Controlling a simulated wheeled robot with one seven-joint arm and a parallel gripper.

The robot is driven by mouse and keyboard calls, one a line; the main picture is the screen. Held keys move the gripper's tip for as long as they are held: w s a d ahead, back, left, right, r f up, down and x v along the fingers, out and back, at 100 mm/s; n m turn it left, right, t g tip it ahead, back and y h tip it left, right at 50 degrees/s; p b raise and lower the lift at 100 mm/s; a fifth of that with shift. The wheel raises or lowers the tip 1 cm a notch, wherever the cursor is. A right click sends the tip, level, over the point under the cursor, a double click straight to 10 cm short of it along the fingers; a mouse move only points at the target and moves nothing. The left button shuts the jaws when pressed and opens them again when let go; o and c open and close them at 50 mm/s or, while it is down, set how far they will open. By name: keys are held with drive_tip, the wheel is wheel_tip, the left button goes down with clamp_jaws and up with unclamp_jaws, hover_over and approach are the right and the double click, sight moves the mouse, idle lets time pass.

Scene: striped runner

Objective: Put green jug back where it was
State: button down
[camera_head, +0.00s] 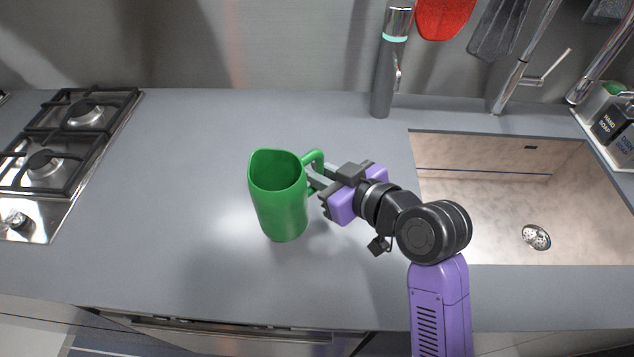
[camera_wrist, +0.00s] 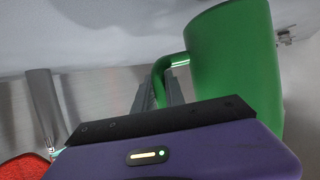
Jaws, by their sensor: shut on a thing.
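The green jug (camera_head: 281,200) is upright over the middle of the grey counter, left of the sink, with its open top up and its handle to the right. I cannot tell whether its base touches the counter. My gripper (camera_head: 316,182) comes in from the right and is shut on the jug's handle. In the wrist view the jug (camera_wrist: 233,62) fills the upper right, and its handle runs to my gripper's fingers (camera_wrist: 160,90). The fingertips are partly hidden by the handle.
A gas hob (camera_head: 70,150) is at the left and a sink (camera_head: 480,210) at the right. A grey cylinder with a teal band (camera_head: 388,75) stands at the back, near the tap (camera_head: 512,75). Soap bottles (camera_head: 610,122) are at the far right. The grey counter (camera_head: 180,200) around the jug is clear.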

drive_tip(key=shift+f, duration=1.8)
drive_tip(key=shift+f, duration=0.2)
drive_tip(key=c, duration=1.4)
unclamp_jaws()
drive_tip(key=shift+r, duration=0.1)
drive_tip(key=shift+r, duration=0.2)
drive_tip(key=v, duration=1.2)
drive_tip(key=shift+b, duration=0.4)
